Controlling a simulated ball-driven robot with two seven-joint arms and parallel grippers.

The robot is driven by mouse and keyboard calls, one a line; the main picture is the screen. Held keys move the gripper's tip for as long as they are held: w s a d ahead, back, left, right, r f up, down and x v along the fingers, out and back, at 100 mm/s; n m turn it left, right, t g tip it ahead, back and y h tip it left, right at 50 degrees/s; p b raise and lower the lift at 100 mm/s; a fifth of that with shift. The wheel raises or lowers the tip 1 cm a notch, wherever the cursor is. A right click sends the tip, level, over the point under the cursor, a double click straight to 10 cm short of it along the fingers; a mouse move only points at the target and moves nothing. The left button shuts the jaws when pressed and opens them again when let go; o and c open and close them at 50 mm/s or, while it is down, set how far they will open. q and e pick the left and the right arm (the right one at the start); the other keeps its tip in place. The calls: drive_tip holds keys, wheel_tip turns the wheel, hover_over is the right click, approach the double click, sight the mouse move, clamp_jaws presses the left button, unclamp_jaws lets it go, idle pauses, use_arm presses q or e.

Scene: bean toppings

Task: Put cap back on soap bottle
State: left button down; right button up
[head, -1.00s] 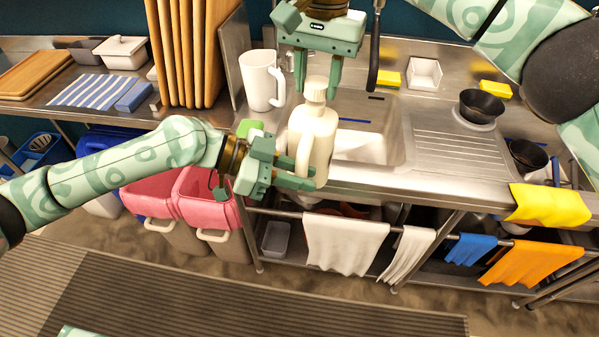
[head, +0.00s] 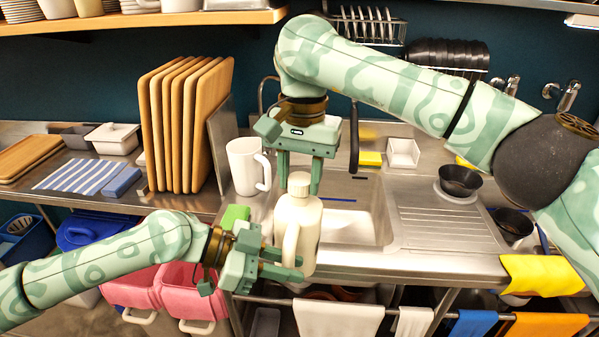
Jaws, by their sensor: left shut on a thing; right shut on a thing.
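The cream soap bottle (head: 304,240) with a side handle stands upright at the front of the sink, in the middle of the head view. My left gripper (head: 284,264) comes from the left and is shut on the bottle's lower body. The cream cap (head: 299,184) is at the top of the bottle, upright and in line with the neck. My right gripper (head: 299,176) points down from above and is shut on the cap, one finger on each side. I cannot tell whether the cap is seated or turned tight.
The sink basin (head: 352,230) lies behind the bottle. A white mug (head: 243,167), a green sponge (head: 234,216) and upright cutting boards (head: 185,125) are to the left. A black bowl (head: 460,180) sits right, by the drainboard (head: 445,228). A shelf (head: 200,18) hangs above.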

drive_tip(key=shift+f, duration=0.5)
drive_tip(key=shift+f, duration=0.55)
drive_tip(key=m, duration=0.5)
drive_tip(key=shift+a, duration=0.15)
drive_tip(key=m, duration=0.3)
drive_tip(key=shift+w, duration=0.1)
drive_tip(key=m, duration=0.5)
drive_tip(key=shift+w+a+m, duration=0.1)
drive_tip(key=shift+a+m, duration=0.1)
drive_tip(key=shift+m, duration=0.2)
drive_tip(key=o, duration=0.9)
drive_tip(key=shift+o, duration=0.2)
